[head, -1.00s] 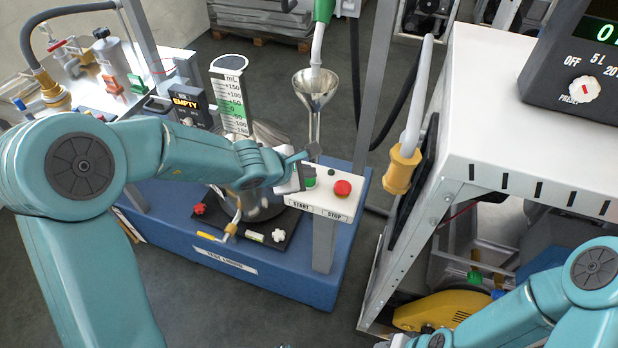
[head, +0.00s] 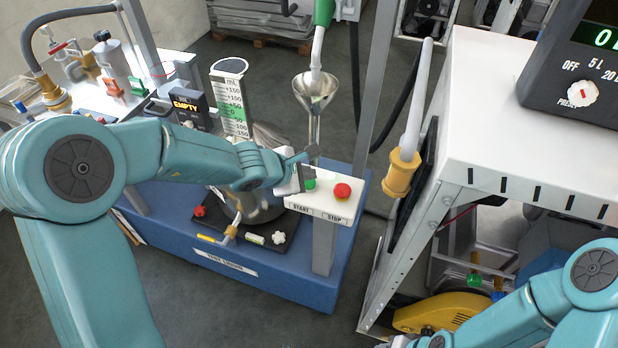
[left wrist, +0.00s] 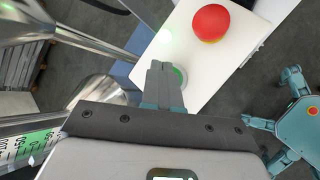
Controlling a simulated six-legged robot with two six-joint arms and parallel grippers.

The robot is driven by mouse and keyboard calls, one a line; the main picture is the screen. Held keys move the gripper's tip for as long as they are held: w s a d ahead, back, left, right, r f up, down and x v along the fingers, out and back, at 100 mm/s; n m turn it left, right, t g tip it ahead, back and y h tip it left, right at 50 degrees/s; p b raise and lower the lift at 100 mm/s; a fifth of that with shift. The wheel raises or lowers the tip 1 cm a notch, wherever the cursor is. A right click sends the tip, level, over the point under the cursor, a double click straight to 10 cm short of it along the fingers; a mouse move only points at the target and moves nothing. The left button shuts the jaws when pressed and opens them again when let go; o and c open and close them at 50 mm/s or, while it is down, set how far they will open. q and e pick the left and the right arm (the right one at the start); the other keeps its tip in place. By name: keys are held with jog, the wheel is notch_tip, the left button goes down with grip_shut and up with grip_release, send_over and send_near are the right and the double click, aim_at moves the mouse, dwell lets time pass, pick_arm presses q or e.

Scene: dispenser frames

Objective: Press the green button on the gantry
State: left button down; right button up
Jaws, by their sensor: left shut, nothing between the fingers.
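The green button (head: 309,184) sits above the START label on the white control box (head: 326,207) of the blue gantry. My left gripper (head: 304,158) is at this box, shut and empty, and partly hides the button. In the left wrist view the closed fingers (left wrist: 161,72) lie over the green button (left wrist: 181,76), with only its edge showing; contact is hard to tell. The red stop button (head: 342,191) is beside the green one and also shows in the left wrist view (left wrist: 211,22).
A metal funnel (head: 315,90) and a scale marked in mL (head: 230,100) stand behind my left gripper. A gantry post (head: 325,245) is below the box. A white-topped bench (head: 480,110) with a yellow-collared nozzle (head: 402,172) stands to the right.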

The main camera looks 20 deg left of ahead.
aim_at(307, 184)
pick_arm(q)
jog(key=shift+r, duration=0.4)
notch_tip(307, 184, up, 5)
jog(key=p, duration=0.5)
dwell(0.8)
